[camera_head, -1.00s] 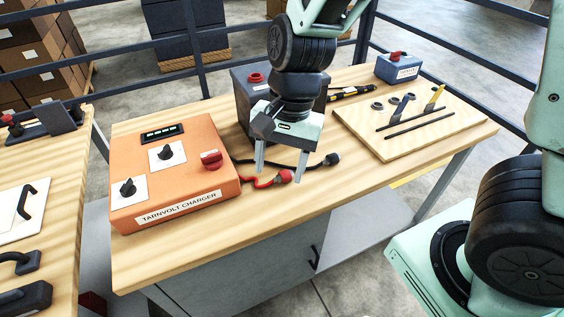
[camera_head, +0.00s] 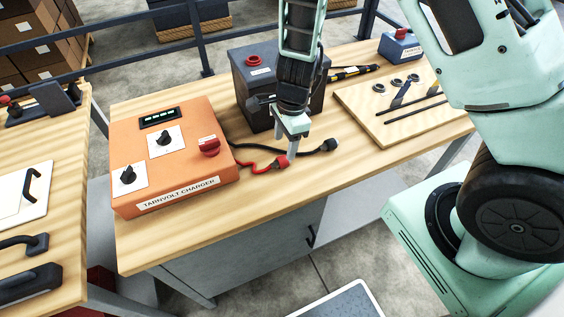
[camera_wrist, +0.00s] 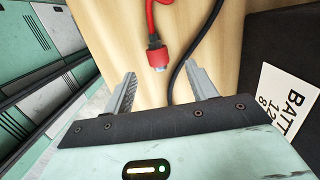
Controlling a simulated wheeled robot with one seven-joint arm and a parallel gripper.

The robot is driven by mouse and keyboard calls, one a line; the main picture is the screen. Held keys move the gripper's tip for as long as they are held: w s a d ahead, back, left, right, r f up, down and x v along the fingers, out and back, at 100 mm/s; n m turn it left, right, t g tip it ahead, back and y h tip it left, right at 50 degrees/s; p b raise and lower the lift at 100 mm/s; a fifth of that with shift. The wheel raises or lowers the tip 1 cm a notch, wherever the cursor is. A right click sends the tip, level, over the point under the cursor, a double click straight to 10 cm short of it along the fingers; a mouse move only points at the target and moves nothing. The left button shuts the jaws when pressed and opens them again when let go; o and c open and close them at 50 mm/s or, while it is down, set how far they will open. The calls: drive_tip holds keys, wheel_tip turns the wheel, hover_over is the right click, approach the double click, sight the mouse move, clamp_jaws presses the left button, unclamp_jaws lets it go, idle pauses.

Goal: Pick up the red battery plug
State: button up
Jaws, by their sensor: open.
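The red battery plug (camera_head: 282,162) lies on the wooden workbench at the end of a red cable, to the right of the orange charger (camera_head: 172,150). It also shows in the wrist view (camera_wrist: 158,56), just beyond and between the two fingertips. My gripper (camera_head: 292,150) is above the bench at the plug, with its fingers pointing down. The plug is apart from both fingers there. The head view does not clearly show the gap between finger and plug.
A black cable with a black plug (camera_head: 329,146) lies close beside the red one. A dark battery box (camera_head: 252,98) stands just behind my gripper; its label (camera_wrist: 284,98) shows in the wrist view. A wooden board with tools (camera_head: 372,128) lies to the right. The bench front is clear.

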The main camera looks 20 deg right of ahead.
sight(281, 158)
drive_tip(key=shift+s+a+f, duration=0.1)
drive_tip(key=shift+a+f, duration=0.1)
drive_tip(key=shift+f, duration=0.8)
drive_tip(key=shift+s+a+f, duration=0.1)
drive_tip(key=shift+a+f, duration=0.1)
drive_tip(key=shift+f, duration=0.8)
drive_tip(key=shift+a+f, duration=0.2)
drive_tip(key=shift+f, duration=0.8)
drive_tip(key=c, duration=1.2)
